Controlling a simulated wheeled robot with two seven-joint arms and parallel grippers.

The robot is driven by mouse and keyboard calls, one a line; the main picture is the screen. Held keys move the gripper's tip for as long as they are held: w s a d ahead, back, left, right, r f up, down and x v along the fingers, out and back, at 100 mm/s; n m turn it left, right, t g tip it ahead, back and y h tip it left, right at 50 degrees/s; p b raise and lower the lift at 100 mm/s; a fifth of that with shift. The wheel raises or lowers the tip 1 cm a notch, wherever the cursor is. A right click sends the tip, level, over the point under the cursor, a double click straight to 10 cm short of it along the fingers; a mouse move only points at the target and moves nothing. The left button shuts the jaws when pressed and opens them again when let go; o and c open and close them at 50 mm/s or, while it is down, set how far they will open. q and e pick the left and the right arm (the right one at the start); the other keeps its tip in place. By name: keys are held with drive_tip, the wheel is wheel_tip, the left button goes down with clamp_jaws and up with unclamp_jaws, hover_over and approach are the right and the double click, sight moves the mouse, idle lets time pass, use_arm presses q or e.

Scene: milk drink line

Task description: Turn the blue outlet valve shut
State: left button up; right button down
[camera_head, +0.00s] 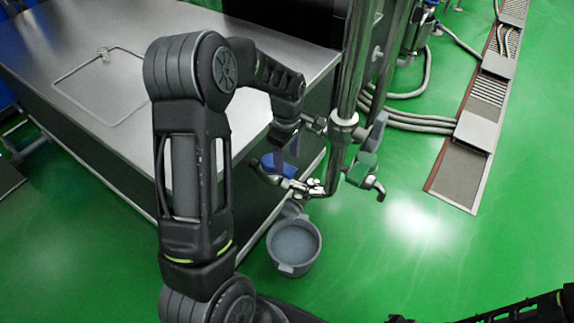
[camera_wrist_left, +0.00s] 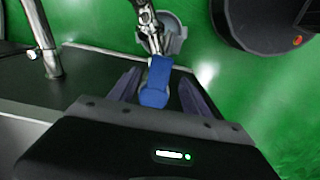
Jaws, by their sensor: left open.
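The blue outlet valve handle (camera_head: 284,170) sits on a steel fitting low on the left side of the upright pipe (camera_head: 340,150). In the left wrist view the blue handle (camera_wrist_left: 157,82) lies between the two fingers. My left gripper (camera_head: 286,148) is open and comes down from above at the handle; its fingers (camera_wrist_left: 159,88) stand either side of it, with gaps showing. Part of the handle is hidden behind the gripper in the head view. My right gripper cannot be made out; only dark arm parts show at the bottom right.
A grey bucket (camera_head: 294,246) stands on the green floor below the outlet. A steel table (camera_head: 110,50) stands at the left, close to my left arm. Hoses (camera_head: 400,118) and a floor drain (camera_head: 461,160) lie to the right.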

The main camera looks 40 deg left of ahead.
sight(287, 168)
use_arm(q)
wheel_tip(287, 168, down, 4)
drive_tip(key=shift+f, duration=0.1)
clamp_jaws()
idle(0.7)
idle(0.8)
